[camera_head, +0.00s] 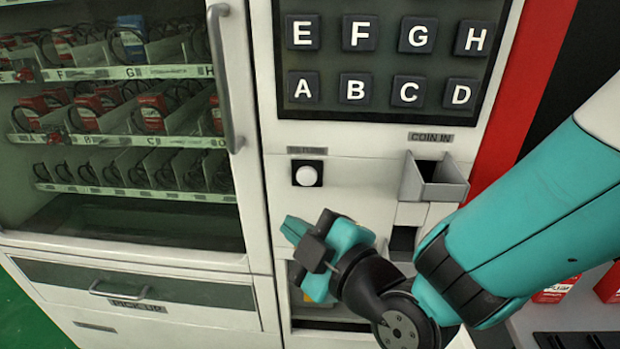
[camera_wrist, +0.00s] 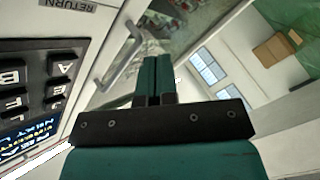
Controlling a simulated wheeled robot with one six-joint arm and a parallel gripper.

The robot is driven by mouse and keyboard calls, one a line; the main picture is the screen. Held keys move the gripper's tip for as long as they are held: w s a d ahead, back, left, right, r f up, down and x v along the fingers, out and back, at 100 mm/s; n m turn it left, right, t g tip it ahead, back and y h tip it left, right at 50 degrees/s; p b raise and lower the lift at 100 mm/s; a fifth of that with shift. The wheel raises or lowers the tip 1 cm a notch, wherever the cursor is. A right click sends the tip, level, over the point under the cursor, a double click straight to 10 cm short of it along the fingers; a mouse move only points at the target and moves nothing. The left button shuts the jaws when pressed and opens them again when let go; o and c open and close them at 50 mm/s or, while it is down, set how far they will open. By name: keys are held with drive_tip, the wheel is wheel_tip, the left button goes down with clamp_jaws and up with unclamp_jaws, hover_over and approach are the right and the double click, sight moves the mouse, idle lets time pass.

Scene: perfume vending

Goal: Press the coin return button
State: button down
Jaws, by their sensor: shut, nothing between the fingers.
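The coin return button (camera_head: 308,175) is a round white knob on a black square plate, under a small dark label, on the white front panel of the vending machine. My gripper (camera_head: 290,228) is shut and empty, below and slightly left of the button in the head view, apart from it in the picture. In the wrist view the shut fingers (camera_wrist: 158,75) stand in the middle. The RETURN label (camera_wrist: 68,4) shows at the top left of that view. The button itself cannot be made out there.
Right of the button are the coin-in chute (camera_head: 435,185) and the letter keypad (camera_head: 385,60). A vertical door handle (camera_head: 222,75) stands out to the left. The pick-up drawer (camera_head: 140,295) is lower left. Boxes and a tray lie at the lower right.

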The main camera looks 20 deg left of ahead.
sight(307, 177)
drive_tip(key=shift+w, duration=0.1)
drive_tip(key=shift+w+a+b, duration=0.35)
drive_tip(key=shift+w+b, duration=0.1)
drive_tip(key=shift+w, duration=0.95)
drive_tip(key=shift+w+a+b, duration=0.3)
drive_tip(key=shift+w+b, duration=0.2)
drive_tip(key=shift+w, duration=0.95)
drive_tip(key=shift+w+a+b, duration=0.35)
drive_tip(key=shift+w+b, duration=0.1)
drive_tip(key=shift+w, duration=0.95)
drive_tip(key=shift+w+a+b, duration=0.1)
drive_tip(key=shift+w+b, duration=0.3)
drive_tip(key=shift+b, duration=0.05)
